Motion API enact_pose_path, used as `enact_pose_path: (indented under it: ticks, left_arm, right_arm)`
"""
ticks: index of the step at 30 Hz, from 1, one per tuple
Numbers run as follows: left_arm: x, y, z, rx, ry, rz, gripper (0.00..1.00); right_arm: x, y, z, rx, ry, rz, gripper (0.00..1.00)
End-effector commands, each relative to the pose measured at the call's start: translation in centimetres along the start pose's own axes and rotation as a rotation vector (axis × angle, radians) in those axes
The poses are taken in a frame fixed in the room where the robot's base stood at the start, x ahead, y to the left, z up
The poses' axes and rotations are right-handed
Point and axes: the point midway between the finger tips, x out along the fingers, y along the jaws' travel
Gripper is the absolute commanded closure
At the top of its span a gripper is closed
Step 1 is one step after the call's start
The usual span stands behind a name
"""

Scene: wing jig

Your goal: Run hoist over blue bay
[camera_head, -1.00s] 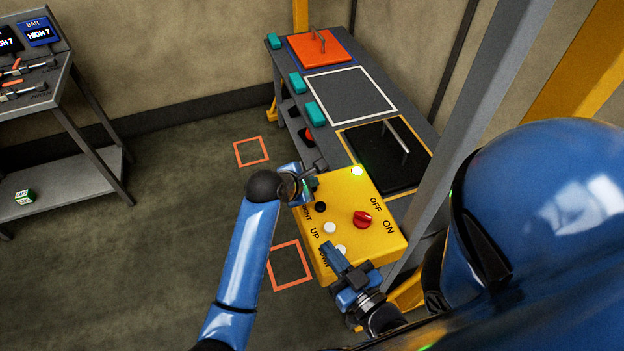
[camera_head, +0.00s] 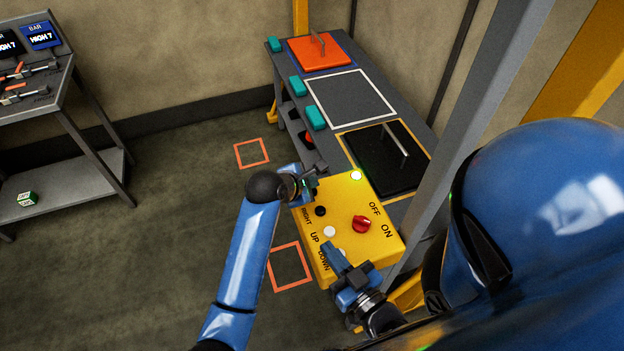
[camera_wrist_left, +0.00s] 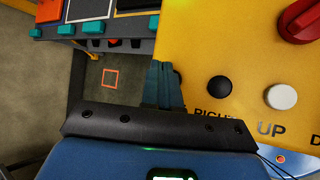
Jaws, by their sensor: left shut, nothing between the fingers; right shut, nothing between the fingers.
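The yellow control box (camera_head: 385,247) carries a red knob (camera_head: 361,224) by the words OFF and ON, a black button (camera_head: 320,211) by RIGHT, and a white button (camera_head: 330,232) by UP. A lit lamp (camera_head: 356,175) is at its far end. My left gripper (camera_head: 314,181) is shut at the box's far left edge; the left wrist view shows its fingers (camera_wrist_left: 160,85) beside the black button. My right gripper (camera_head: 332,254) is shut over the DOWN button, mostly hiding it. The blue-outlined bay (camera_head: 291,52) holds an orange plate (camera_head: 322,52) with a handle. The hoist is not visible.
The grey bench has an empty white-outlined bay (camera_head: 350,98) and a yellow-outlined bay with a black plate (camera_head: 375,165). Teal blocks (camera_head: 316,117) line its edge. A grey post (camera_head: 470,120) stands right. Orange squares (camera_head: 251,153) mark the open floor. A tool shelf (camera_head: 70,180) stands left.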

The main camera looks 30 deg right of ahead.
Motion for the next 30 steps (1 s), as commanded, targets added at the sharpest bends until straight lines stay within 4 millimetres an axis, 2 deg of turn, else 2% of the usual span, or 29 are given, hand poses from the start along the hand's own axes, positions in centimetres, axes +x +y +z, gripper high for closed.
enact_pose_path:
  ticks: [11,25,30]
  left_arm:
    - [-0.2,0.2,0.2,0.000,0.000,0.000,1.00]
    - [-3.0,2.2,2.2,0.000,0.000,0.000,1.00]
    - [-3.5,2.5,2.6,0.000,0.000,0.000,1.00]
  right_arm:
    - [0.0,0.0,-0.3,0.000,0.000,0.000,1.00]
    - [-0.1,0.0,-4.4,0.000,0.000,0.000,1.00]
    - [-0.1,0.0,-5.1,0.000,0.000,0.000,1.00]
